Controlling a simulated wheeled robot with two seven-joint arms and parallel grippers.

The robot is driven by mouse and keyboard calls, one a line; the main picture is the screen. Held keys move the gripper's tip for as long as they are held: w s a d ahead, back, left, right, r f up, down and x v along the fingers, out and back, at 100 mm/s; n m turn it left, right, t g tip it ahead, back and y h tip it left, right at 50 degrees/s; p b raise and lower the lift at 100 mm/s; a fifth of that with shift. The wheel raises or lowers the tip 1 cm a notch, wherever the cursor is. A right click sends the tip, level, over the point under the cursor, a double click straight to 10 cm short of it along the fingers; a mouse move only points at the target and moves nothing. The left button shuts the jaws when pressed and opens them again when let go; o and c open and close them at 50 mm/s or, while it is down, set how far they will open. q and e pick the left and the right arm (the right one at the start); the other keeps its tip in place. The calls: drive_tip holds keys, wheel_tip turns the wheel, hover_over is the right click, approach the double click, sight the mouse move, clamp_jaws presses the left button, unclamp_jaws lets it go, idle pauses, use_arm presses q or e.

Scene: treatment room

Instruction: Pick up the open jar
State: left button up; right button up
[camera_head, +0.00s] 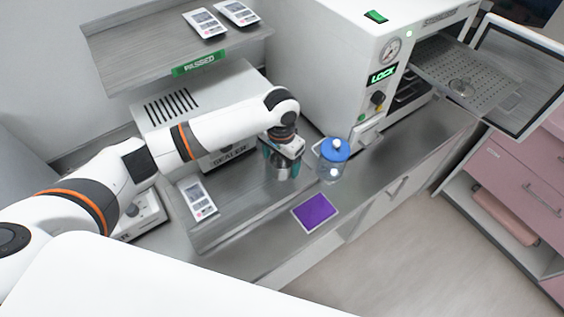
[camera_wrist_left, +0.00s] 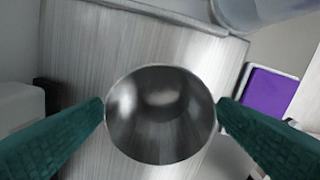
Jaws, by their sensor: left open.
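The open jar is a round metal jar with no lid, and I look down into its empty inside in the left wrist view (camera_wrist_left: 160,115). In the head view the jar (camera_head: 286,173) stands on the steel surface in front of the sealer, partly hidden by my gripper. My left gripper (camera_head: 282,160) is over it and open. Its two teal fingers lie on opposite sides of the jar's rim in the left wrist view (camera_wrist_left: 160,108); I cannot tell whether they touch it. My right gripper is not in view.
A clear jar with a blue lid (camera_head: 334,150) stands just right of the open jar. A purple pad (camera_head: 315,211) lies at the front edge. The sealer (camera_head: 190,110) is behind, and the white autoclave (camera_head: 335,75) with its door open is at the right. A pouch (camera_head: 198,199) lies left.

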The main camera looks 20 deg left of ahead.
use_arm(q)
drive_tip(key=shift+f, duration=0.6)
drive_tip(key=shift+s+f, duration=0.1)
drive_tip(key=shift+f, duration=0.45)
drive_tip(key=c, duration=1.2)
drive_tip(key=shift+o, duration=0.2)
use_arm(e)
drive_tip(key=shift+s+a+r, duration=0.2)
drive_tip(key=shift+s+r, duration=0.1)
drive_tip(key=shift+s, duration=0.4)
use_arm(q)
drive_tip(key=shift+r, duration=0.15)
